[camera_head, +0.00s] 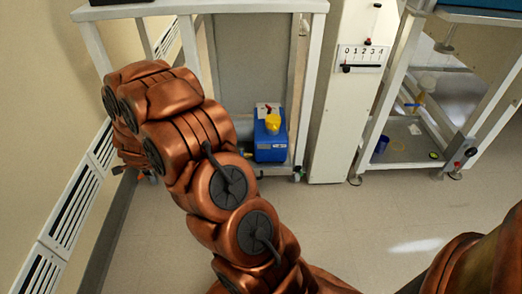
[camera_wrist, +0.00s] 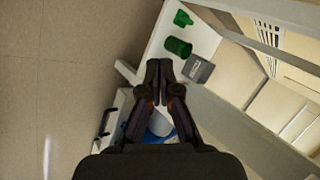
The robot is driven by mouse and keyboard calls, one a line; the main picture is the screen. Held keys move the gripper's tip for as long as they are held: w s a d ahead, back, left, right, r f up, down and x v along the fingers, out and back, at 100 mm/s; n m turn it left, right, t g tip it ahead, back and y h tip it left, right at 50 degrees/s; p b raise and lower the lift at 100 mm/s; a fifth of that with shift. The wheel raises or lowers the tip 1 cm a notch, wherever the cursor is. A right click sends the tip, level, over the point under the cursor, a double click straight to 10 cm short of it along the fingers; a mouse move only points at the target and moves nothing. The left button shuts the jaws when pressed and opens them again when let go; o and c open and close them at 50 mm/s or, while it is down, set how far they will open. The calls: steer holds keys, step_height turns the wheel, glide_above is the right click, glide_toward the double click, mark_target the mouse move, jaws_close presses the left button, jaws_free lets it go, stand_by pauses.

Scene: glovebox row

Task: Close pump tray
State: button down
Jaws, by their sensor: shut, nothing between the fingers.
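A blue box-shaped unit (camera_head: 270,142) with a yellow cap, which looks like the pump, stands on a low white shelf or tray (camera_head: 262,170) in the head view. I cannot tell how far this tray is pulled out. In the wrist view my gripper (camera_wrist: 160,66) is shut and empty, with its fingertips together over a white surface (camera_wrist: 208,42). A blue and white thing (camera_wrist: 156,126) shows between and behind the fingers, partly hidden. In the head view my arm hides the gripper and the left part of the frame.
A tall white column (camera_head: 340,125) with a 0 to 4 scale stands right of the pump. Another frame (camera_head: 400,125) is further right. The floor in front (camera_head: 340,220) is clear.

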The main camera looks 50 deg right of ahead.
steer(key=d+f+m+g+h, duration=0.1)
steer(key=d+f+m+h, duration=0.5)
steer(key=d, duration=0.5)
steer(key=m+g+h+b, duration=0.7)
steer(key=m+g+h, duration=0.1)
steer(key=m+h, duration=0.15)
glide_toward(271, 143)
steer(key=s+d, duration=0.3)
steer(key=shift+w+d+r+y+b, duration=0.1)
steer(key=shift+w+d+y+b, duration=0.15)
steer(key=shift+d, duration=0.3)
steer(key=shift+w+d+r+y+b, duration=0.1)
steer(key=shift+w+d+y+b, duration=0.15)
steer(key=shift+d, duration=0.25)
steer(key=shift+w+d+r, duration=0.1)
steer(key=shift+w+d, duration=0.45)
steer(key=shift+w+d, duration=0.1)
